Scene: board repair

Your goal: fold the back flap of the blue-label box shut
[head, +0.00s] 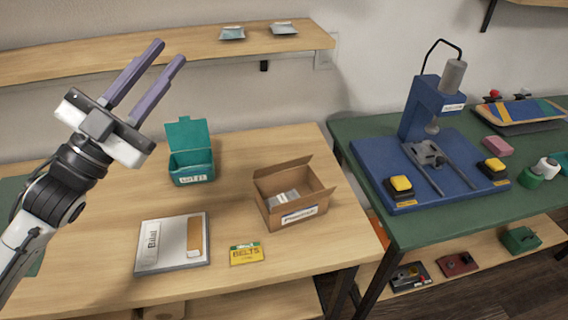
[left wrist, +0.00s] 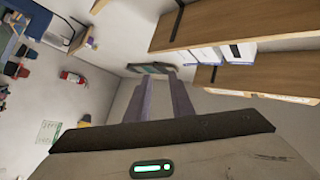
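The cardboard box (head: 266,209) stands on the wooden table, with a white and blue label (head: 299,215) on its front side. Its back flap (head: 283,167) stands up and leans outward, away from the opening. Another flap shows raised at the right side, and grey packets (head: 284,197) lie inside. My left gripper (head: 168,51) is raised at the upper left, well apart from the box, its fingers pointing up and right. The fingers are parallel with an empty gap, which also shows in the left wrist view (left wrist: 164,85). The box is not seen in the left wrist view. My right gripper is not in view.
A teal bin (head: 191,168) with its lid up stands left of the box. A white panel (head: 172,258) and a yellow BELTS card (head: 246,254) lie in front. A shelf (head: 120,54) runs along the wall behind. A blue press (head: 430,107) stands on the green table at right.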

